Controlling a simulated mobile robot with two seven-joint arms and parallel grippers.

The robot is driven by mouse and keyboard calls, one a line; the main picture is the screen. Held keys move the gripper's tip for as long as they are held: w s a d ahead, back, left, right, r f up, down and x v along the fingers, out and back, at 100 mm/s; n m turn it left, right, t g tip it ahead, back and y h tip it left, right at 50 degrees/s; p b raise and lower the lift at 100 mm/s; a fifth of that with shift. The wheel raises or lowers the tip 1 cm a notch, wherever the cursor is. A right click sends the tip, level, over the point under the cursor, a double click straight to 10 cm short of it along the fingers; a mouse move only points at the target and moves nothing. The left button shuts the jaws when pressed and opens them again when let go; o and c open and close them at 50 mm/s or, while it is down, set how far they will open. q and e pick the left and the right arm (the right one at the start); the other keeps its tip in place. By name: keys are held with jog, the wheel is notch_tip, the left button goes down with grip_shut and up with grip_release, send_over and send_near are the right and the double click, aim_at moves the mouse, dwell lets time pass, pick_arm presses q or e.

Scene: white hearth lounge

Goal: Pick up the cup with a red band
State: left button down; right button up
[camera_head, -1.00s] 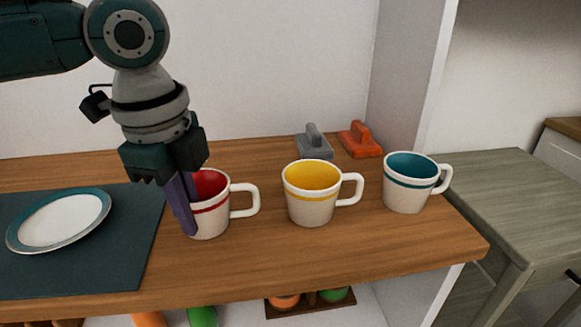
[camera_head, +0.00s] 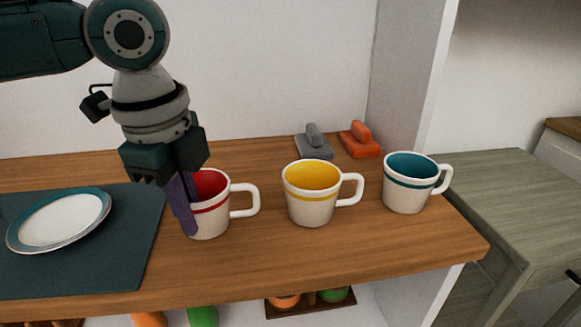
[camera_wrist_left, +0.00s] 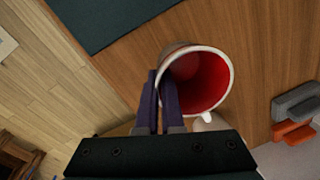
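The cup with a red band (camera_head: 212,222) stands upright on the wooden counter, white with a red inside and its handle to the right. My left gripper (camera_head: 187,228) points down at the cup's left side. In the left wrist view its two purple fingers (camera_wrist_left: 160,78) are close together, with the wall of the red-lined cup (camera_wrist_left: 203,82) between them, one finger inside the rim and one outside. It looks shut on that wall. The fingers hide part of the cup's left side. My right gripper is not in view.
A yellow-banded cup (camera_head: 310,208) and a teal-banded cup (camera_head: 405,198) stand to the right. A plate (camera_head: 60,220) lies on a dark mat (camera_head: 95,280) at left. Grey (camera_head: 313,145) and orange (camera_head: 360,140) handled blocks sit behind. The counter's front strip is clear.

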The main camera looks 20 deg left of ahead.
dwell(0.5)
pick_arm(q)
notch_tip(320, 180, up, 20)
jog(key=p, duration=0.5)
dwell(0.5)
